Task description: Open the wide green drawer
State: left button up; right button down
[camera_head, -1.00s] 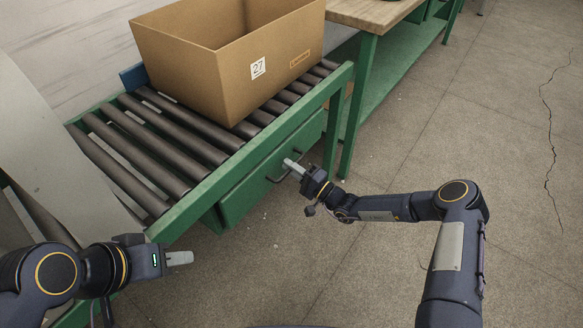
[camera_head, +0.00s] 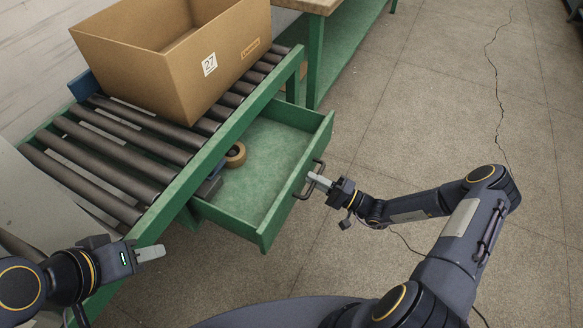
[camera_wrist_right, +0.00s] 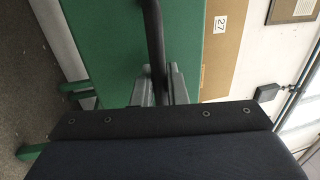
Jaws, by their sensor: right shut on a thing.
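The wide green drawer (camera_head: 262,160) stands pulled out from under the roller conveyor in the head view. A roll of brown tape (camera_head: 235,155) and a dark object beside it lie inside, near the conveyor side. My right gripper (camera_head: 316,180) is shut on the drawer's dark handle (camera_head: 304,187) at the front panel. In the right wrist view the handle (camera_wrist_right: 153,40) runs between the fingers (camera_wrist_right: 160,88), in front of the green panel. My left gripper (camera_head: 150,254) is empty, left of the drawer and apart from it; its finger gap cannot be made out.
A cardboard box (camera_head: 180,65) marked 27 sits on the conveyor rollers (camera_head: 110,150). A green bench with a wooden top (camera_head: 310,5) stands behind the drawer. The floor (camera_head: 420,120) to the right of the drawer is clear, with a long crack.

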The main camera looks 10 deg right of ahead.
jog(key=r+v, duration=0.2)
jog(key=v, duration=0.9)
jog(key=shift+d, duration=0.2)
jog(key=shift+s, duration=0.15)
jog(key=c, duration=1.6)
grip_release()
jog(key=shift+o, duration=0.2)
jog(key=v, duration=0.7)
jog(key=shift+s+d+b, duration=0.25)
jog(key=shift+d+b, duration=0.05)
jog(key=shift+d, duration=0.05)
jog(key=shift+f, duration=0.1)
